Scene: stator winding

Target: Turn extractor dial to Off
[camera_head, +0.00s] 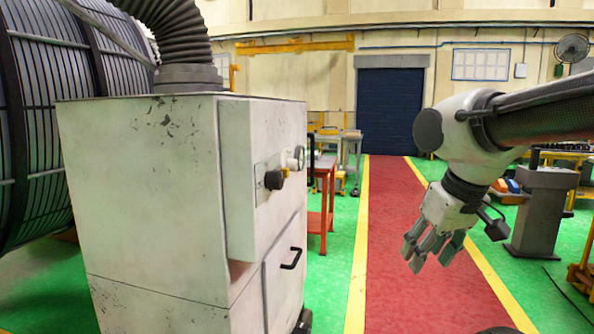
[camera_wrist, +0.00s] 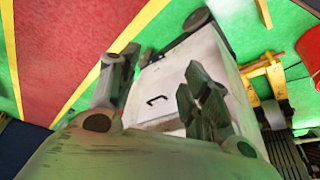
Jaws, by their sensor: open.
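The extractor (camera_head: 150,190) is a worn off-white cabinet with a dark ribbed hose on top, at the left in the head view. Its dial (camera_head: 274,180) is a black knob on the right-hand face; its setting cannot be read. A round pale gauge-like part (camera_head: 299,158) sits beyond the dial. My gripper (camera_head: 430,262) is open and empty, right of the cabinet and well apart from the dial, pointing down over the red walkway. In the wrist view my gripper's fingers (camera_wrist: 160,98) are spread, with the cabinet (camera_wrist: 205,60) behind them; the dial is not clearly visible there.
A black drawer-like handle (camera_head: 291,258) sticks out low on the cabinet. A red stand (camera_head: 322,195) is behind it. The red walkway (camera_head: 395,230) between the cabinet and my arm is clear. A grey pedestal (camera_head: 541,212) stands at the right. A large ribbed drum (camera_head: 45,110) is at far left.

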